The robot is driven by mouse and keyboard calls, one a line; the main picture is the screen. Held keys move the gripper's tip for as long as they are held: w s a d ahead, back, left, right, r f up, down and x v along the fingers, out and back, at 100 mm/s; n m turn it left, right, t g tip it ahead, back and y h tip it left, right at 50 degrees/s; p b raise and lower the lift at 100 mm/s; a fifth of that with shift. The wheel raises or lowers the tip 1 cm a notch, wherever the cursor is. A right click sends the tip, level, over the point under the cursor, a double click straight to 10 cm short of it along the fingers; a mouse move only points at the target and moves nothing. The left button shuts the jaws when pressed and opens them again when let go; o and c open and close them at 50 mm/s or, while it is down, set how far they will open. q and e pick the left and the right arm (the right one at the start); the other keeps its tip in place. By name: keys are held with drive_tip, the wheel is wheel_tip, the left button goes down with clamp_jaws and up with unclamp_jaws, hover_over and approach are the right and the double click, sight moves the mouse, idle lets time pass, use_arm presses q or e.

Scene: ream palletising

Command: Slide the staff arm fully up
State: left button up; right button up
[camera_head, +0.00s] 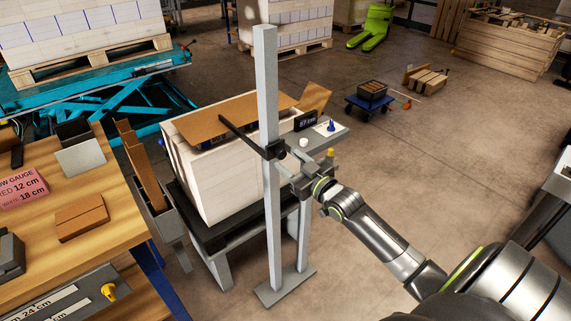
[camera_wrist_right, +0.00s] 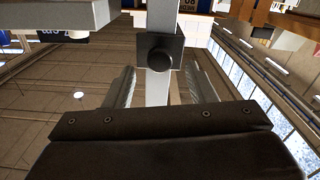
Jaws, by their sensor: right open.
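The staff (camera_head: 266,90) is a tall pale grey post standing upright on a flat foot plate (camera_head: 286,288). Its dark staff arm (camera_head: 240,134) reaches left from a black sliding block (camera_head: 274,150), over the brown sheet on the stack and well below the post's top. My right gripper (camera_head: 287,165) is beside the block, at its right. In the right wrist view the open jaws (camera_wrist_right: 162,88) point at the block (camera_wrist_right: 177,47) and its round black knob (camera_wrist_right: 159,60), one finger to each side. I cannot tell whether they touch it. My left gripper is out of view.
A white stack (camera_head: 205,180) with a brown sheet (camera_head: 215,118) on top stands left of the post. A small dark display (camera_head: 305,121) is behind it. A wooden bench (camera_head: 110,235) is at left. Open floor (camera_head: 440,170) lies at right.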

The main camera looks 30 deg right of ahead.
sight(283, 156)
drive_tip(key=shift+w+a, duration=0.15)
drive_tip(key=shift+w, duration=1.35)
clamp_jaws()
